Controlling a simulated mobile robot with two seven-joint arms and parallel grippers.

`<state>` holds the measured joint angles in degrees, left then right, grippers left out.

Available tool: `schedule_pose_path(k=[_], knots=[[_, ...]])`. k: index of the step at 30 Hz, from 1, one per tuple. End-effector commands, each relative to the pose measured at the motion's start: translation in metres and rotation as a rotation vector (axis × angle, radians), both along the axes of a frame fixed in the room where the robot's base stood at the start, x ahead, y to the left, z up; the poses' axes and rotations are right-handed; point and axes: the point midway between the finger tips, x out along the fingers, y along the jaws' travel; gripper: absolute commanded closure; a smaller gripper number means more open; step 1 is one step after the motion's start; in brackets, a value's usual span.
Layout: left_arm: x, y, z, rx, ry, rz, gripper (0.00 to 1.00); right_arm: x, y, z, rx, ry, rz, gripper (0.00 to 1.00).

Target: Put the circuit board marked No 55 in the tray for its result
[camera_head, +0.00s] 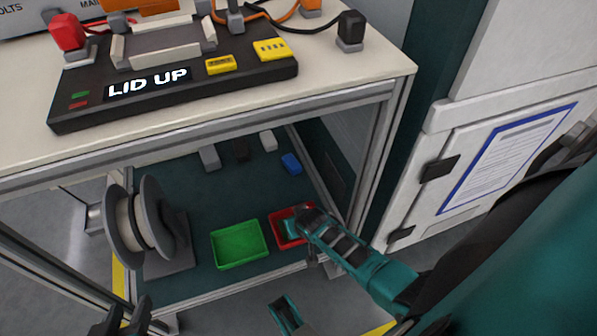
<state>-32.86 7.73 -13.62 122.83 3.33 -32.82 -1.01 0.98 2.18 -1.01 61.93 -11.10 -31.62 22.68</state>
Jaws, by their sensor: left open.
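A red tray (275,238) and a green tray (239,262) sit side by side on the lower shelf. My right arm reaches in from the right, and its dark end (304,212) is over the red tray, covering part of it. A small teal patch (290,227) shows inside the red tray; I cannot tell whether it is a board or part of my arm. The green tray looks empty. My left gripper (126,317) is open at the bottom left edge, with nothing seen between its dark fingers. No mark No 55 is readable.
A black test fixture (200,92) reading LID UP stands on the bench top (355,75). A grey reel (150,222) stands left of the trays. Small blocks, one blue (291,163), lie at the shelf's back. Bench posts frame the shelf. A white cabinet (510,150) is at right.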

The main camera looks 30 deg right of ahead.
Motion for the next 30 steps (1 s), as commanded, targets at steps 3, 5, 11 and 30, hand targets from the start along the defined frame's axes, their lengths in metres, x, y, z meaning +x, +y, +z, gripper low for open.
schedule_pose_path(k=[3,5,11,30], knots=[[0.000,0.000,-0.002,0.000,-0.001,0.001,0.57,0.000,0.000,-0.002,0.001,0.000,-0.001,1.00],[0.000,0.000,-0.002,0.001,-0.001,0.000,0.57,0.000,0.000,-0.004,0.001,0.001,-0.001,0.77],[0.001,0.002,-0.002,0.003,-0.002,0.003,0.57,0.000,0.000,-0.003,0.001,0.001,-0.001,0.57],[0.002,0.006,0.019,0.009,-0.018,0.010,0.57,-0.001,-0.002,0.020,0.000,0.001,0.000,0.52]])
